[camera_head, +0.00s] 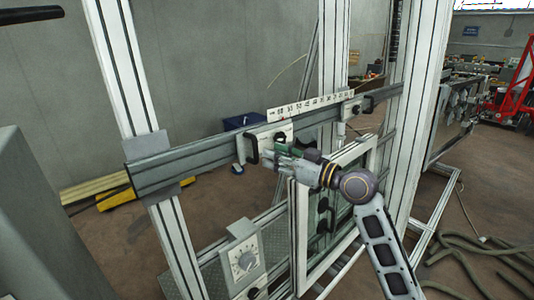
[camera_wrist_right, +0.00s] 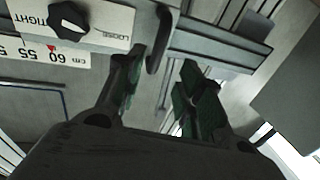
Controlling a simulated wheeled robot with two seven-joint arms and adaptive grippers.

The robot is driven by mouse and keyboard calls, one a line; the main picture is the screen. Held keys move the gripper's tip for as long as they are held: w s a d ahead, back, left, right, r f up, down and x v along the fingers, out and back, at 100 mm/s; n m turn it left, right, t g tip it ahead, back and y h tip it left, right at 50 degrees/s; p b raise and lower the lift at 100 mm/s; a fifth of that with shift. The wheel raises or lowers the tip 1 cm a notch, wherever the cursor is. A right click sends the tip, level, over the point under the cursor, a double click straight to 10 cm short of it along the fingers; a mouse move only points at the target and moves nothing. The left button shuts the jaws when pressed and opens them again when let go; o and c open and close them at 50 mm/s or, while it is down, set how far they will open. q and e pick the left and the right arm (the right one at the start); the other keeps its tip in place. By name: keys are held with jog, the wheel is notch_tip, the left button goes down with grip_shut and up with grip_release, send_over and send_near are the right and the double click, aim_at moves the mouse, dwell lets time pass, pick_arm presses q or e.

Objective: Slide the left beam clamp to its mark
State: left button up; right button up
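The left beam clamp (camera_head: 272,137) is a pale block on the horizontal grey beam (camera_head: 205,153), with a black handle (camera_head: 251,148) on its left side. In the right wrist view, the clamp plate (camera_wrist_right: 108,22) has a black knob (camera_wrist_right: 69,20) between the words TIGHT and LOOSE. A red mark (camera_wrist_right: 52,47) shows by the 60 on the white scale (camera_wrist_right: 45,53). My right gripper (camera_head: 279,151) is just in front of the clamp. In the wrist view its fingers (camera_wrist_right: 162,62) are apart, with the clamp's black handle (camera_wrist_right: 158,40) near and partly between their tips. My left gripper is not seen.
A second clamp (camera_head: 349,108) sits farther right on the beam. White uprights (camera_head: 123,68) cross the beam. A box with a dial (camera_head: 243,262) stands below. Hoses (camera_head: 485,255) lie on the floor at right. The beam left of the left clamp is clear up to the bracket (camera_head: 150,146).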

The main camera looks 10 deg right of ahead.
jog(key=shift+v, duration=1.85)
